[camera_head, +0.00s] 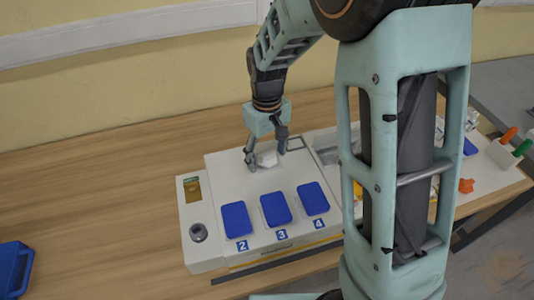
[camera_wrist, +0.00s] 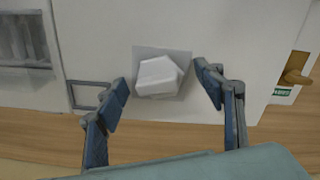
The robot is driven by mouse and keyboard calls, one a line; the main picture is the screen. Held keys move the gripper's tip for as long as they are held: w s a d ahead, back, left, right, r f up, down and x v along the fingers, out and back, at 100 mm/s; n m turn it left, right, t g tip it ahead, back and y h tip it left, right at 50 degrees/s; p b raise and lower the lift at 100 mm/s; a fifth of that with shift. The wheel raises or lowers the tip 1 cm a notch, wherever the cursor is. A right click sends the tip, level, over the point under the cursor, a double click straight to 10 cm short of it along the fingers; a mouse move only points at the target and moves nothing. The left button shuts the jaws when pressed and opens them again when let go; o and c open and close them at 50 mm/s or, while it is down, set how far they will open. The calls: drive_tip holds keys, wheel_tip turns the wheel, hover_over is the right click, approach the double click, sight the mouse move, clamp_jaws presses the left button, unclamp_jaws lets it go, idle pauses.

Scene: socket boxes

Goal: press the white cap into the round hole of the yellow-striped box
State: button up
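The white cap (camera_head: 268,160) sits on the flat top of the white box (camera_head: 222,171), which has a yellow stripe along its front edge. In the wrist view the cap (camera_wrist: 158,74) looks like a faceted white block on a grey square patch. My gripper (camera_head: 266,158) is over the cap, with one finger on each side. In the wrist view the fingers of my gripper (camera_wrist: 161,76) are spread, with a gap between each finger and the cap. I cannot make out the round hole; it may be hidden under the cap.
Several blue numbered panels (camera_head: 276,209) lie along the box's front. A dark round fitting (camera_head: 198,232) and a brass-coloured part (camera_head: 192,190) are at its left. A blue container (camera_head: 12,268) stands far left. The wooden table (camera_head: 90,190) between is clear. Small coloured items lie at right.

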drive_tip(key=shift+r, duration=0.15)
wheel_tip(320, 180, up, 19)
drive_tip(key=p, duration=0.5)
drive_tip(key=shift+p, duration=0.35)
